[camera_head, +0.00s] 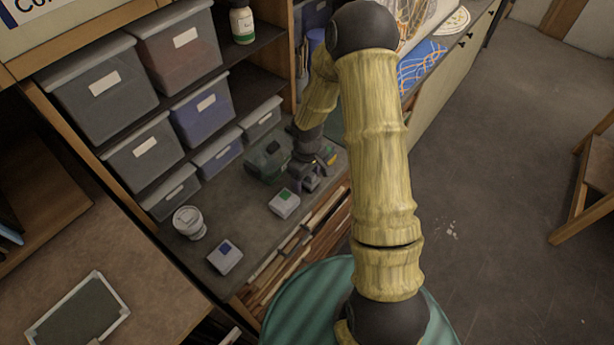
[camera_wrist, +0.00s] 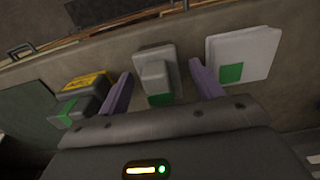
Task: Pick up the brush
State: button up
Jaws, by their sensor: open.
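My gripper (camera_head: 309,183) is low over the grey shelf counter in the head view. In the wrist view its two purple fingers (camera_wrist: 160,70) are spread apart with nothing gripped. A small grey block-like item with a green patch (camera_wrist: 155,74) shows between and beyond the fingers; I cannot tell its depth from them. I cannot make out a brush for certain in either view; my arm and gripper hide part of the counter.
A white box with a green label (camera_head: 285,203) lies near my gripper, also in the wrist view (camera_wrist: 243,54). A dark item with a yellow top (camera_wrist: 83,98) is left. A green case (camera_head: 267,161), white jar (camera_head: 189,222) and blue-labelled box (camera_head: 225,257) share the counter. Storage bins stand behind.

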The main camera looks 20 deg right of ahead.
dwell(0.5)
jog(key=c, duration=1.2)
jog(key=shift+o, duration=0.2)
notch_tip(320, 180, up, 10)
jog(key=shift+b, duration=1.2)
